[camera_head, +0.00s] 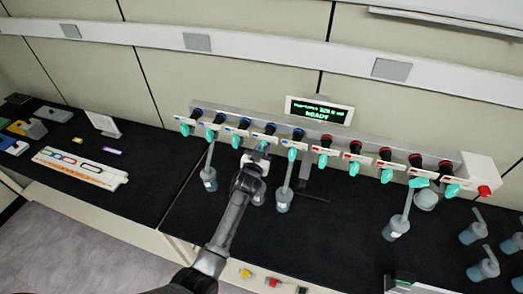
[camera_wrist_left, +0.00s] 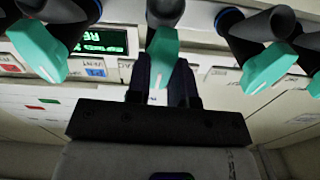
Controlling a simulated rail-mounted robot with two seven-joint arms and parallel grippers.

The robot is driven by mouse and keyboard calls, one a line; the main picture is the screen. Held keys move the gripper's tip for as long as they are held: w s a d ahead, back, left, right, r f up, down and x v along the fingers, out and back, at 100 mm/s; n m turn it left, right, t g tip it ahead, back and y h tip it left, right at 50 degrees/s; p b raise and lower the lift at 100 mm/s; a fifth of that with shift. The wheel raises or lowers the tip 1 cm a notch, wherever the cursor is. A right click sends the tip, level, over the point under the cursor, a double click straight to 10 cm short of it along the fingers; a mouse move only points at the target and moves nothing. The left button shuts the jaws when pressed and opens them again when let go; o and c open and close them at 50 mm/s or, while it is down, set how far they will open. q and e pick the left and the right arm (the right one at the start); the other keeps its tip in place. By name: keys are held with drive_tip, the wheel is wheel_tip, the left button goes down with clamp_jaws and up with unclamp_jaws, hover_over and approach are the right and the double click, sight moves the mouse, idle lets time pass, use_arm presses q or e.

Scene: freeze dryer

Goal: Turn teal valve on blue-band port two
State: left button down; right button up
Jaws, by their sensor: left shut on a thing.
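A grey manifold (camera_head: 345,139) runs along the back of the bench with a row of ports, blue-banded on the left and red-banded on the right. Each port has a teal valve handle. My left gripper (camera_head: 261,158) is at the second blue-banded port from the display side, its arm reaching up from the front. In the left wrist view, my left gripper (camera_wrist_left: 163,85) has its dark fingers on either side of a teal valve (camera_wrist_left: 163,56) and is shut on it. Neighbouring teal valves (camera_wrist_left: 38,50) and (camera_wrist_left: 270,67) stand apart on both sides. My right gripper is not in view.
Glass flasks (camera_head: 209,181) and (camera_head: 283,197) hang close on both sides of my left arm. A lit display (camera_head: 319,111) stands behind the manifold. A red button (camera_head: 484,190) is at the right end. Several loose flasks (camera_head: 484,268) stand at far right.

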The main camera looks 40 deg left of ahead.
use_arm(q)
drive_tip(key=m+b, duration=0.1)
drive_tip(key=m, duration=0.5)
drive_tip(key=shift+d+f, duration=0.1)
drive_tip(key=m, duration=0.3)
drive_tip(key=shift+m+b, duration=0.35)
drive_tip(key=shift+m, duration=0.85)
drive_tip(key=c, duration=1)
unclamp_jaws()
